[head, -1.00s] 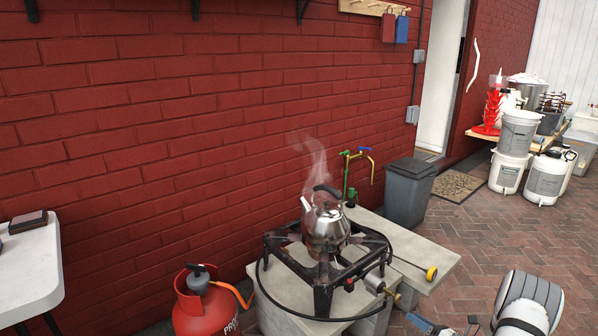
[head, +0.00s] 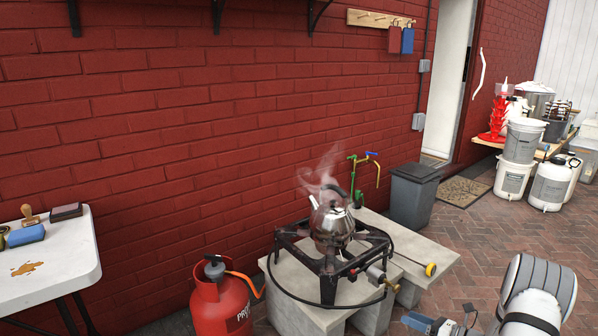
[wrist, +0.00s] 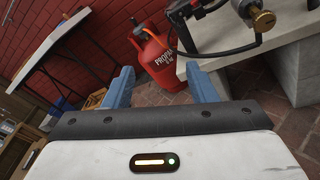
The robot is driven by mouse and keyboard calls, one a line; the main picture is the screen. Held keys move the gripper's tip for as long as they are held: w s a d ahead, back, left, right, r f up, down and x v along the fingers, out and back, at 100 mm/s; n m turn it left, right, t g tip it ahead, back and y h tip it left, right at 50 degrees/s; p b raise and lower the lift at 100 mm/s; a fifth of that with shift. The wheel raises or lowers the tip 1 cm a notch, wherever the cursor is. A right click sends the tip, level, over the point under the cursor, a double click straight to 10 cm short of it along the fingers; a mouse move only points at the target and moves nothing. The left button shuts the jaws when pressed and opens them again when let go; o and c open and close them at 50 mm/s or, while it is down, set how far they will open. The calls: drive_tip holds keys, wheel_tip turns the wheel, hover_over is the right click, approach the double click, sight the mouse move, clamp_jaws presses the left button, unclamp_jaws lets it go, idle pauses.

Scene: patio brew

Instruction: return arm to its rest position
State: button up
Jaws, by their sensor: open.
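My gripper shows in the wrist view (wrist: 162,90) with its two blue fingers spread apart and nothing between them. In the head view only part of my gripper (head: 418,322) shows at the bottom edge, right of the burner. A steaming metal kettle (head: 332,226) stands upright on the black burner stand (head: 329,268). The gripper is apart from both. The red propane cylinder (head: 220,301) stands on the ground left of the burner, and in the wrist view it is beyond the fingers (wrist: 160,62).
A grey bin (head: 412,196) stands by the wall. Buckets (head: 514,172) stand at the right. Brick paving (head: 462,240) is clear between. Concrete slabs (head: 425,258) carry the burner.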

drive_tip(key=s+a+r+n+g+h+p, duration=0.1)
drive_tip(key=s+a+r+n+g+p, duration=0.35)
drive_tip(key=a+r+n, duration=0.55)
drive_tip(key=s+a+r+n+g+h+p, duration=0.2)
drive_tip(key=s+a+r+n+g+p, duration=0.35)
drive_tip(key=r, duration=0.95)
drive_tip(key=s+a+r+n+t+h+p, duration=0.1)
drive_tip(key=s+r+n+h+p, duration=0.7)
drive_tip(key=s+r+n, duration=0.8)
drive_tip(key=s+a+r+h, duration=0.1)
drive_tip(key=s+r, duration=0.1)
drive_tip(key=s, duration=0.1)
drive_tip(key=shift+s+a+r+t+h+p, duration=0.25)
drive_tip(key=shift+s+t+h+p, duration=0.05)
drive_tip(key=shift+t+h, duration=0.1)
